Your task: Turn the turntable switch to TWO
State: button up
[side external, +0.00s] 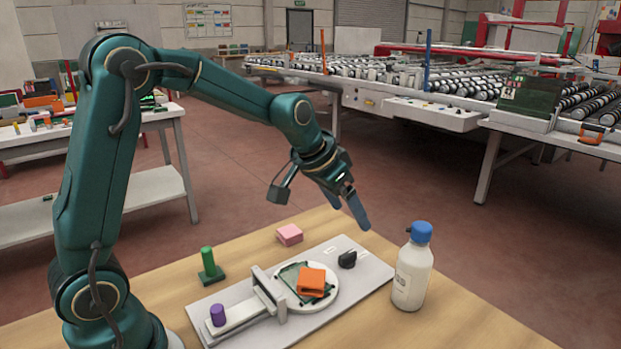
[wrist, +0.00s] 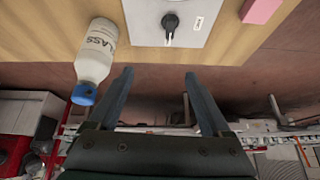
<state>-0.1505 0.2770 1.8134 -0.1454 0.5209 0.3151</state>
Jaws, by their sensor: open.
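The turntable switch is a black knob (side external: 347,259) at the far right corner of a grey panel (side external: 228,291). It also shows near the top of the wrist view (wrist: 171,24), with its narrow end pointing down in that picture. A small white label (wrist: 198,23) sits to its right there; its text is too small to read. The round white turntable (side external: 331,287) carries a dark-edged glass piece (side external: 287,274) and an orange block (side external: 312,281). My gripper (side external: 347,207) is open and empty, above and apart from the knob; its fingers show in the wrist view (wrist: 158,76).
A white bottle with a blue cap (side external: 411,272) stands right of the panel, close to the knob. A pink block (side external: 289,234) and a green post (side external: 208,264) stand behind the panel. The wooden table's (side external: 450,325) front right is clear.

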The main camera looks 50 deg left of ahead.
jog(key=s+d+r+t, duration=0.1)
jog(key=s+d+r, duration=0.3)
jog(key=s+r, duration=0.45)
jog(key=s+f, duration=0.3)
jog(key=s, duration=0.4)
jog(key=s+f+g, duration=0.1)
jog(key=s+f, duration=0.2)
jog(key=s, duration=0.3)
jog(key=shift+s+n+g, duration=0.3)
jog(key=shift+s, duration=0.05)
